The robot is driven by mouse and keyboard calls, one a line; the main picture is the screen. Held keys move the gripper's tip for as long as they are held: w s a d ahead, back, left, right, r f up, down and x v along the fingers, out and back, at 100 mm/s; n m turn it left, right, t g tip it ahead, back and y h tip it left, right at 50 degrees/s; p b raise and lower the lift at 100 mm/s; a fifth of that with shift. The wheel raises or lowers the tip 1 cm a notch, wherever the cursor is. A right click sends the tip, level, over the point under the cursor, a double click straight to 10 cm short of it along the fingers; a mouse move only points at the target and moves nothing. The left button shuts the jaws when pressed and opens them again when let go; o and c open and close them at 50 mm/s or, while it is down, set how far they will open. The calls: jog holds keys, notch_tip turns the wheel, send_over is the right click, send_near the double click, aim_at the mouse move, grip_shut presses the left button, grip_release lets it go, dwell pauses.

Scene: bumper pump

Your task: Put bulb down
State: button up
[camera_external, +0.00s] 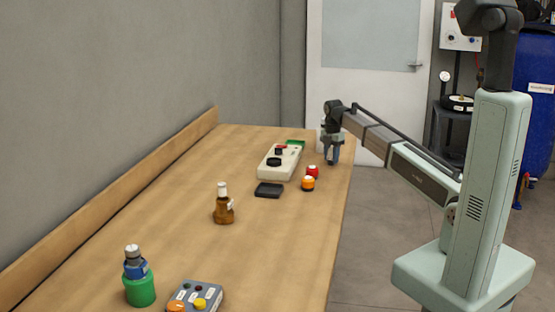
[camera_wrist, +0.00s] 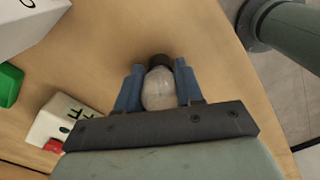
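A whitish glass bulb (camera_wrist: 159,90) with a dark cap (camera_wrist: 159,61) sits between the blue fingers of my gripper (camera_wrist: 159,88) in the wrist view. Both fingers lie against its sides, and the cap points away from the wrist. In the external view my gripper (camera_external: 333,158) points down at the far right of the wooden table (camera_external: 275,240). The bulb cannot be made out there. The gap between bulb and tabletop is hard to judge.
A white switch box (camera_external: 268,170), a green piece (camera_external: 295,143), red (camera_external: 312,172) and orange (camera_external: 307,185) buttons and a black tray (camera_external: 268,190) stand left of my gripper. A brown bottle (camera_external: 224,208) and grey button box (camera_external: 207,290) are nearer. The table edge is close on the right.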

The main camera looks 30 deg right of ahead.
jog(key=c, duration=0.4)
jog(key=shift+w+a, duration=0.15)
jog(key=shift+a, duration=3.7)
jog(key=shift+c, duration=0.2)
jog(key=o, duration=1.1)
notch_tip(320, 180, up, 14)
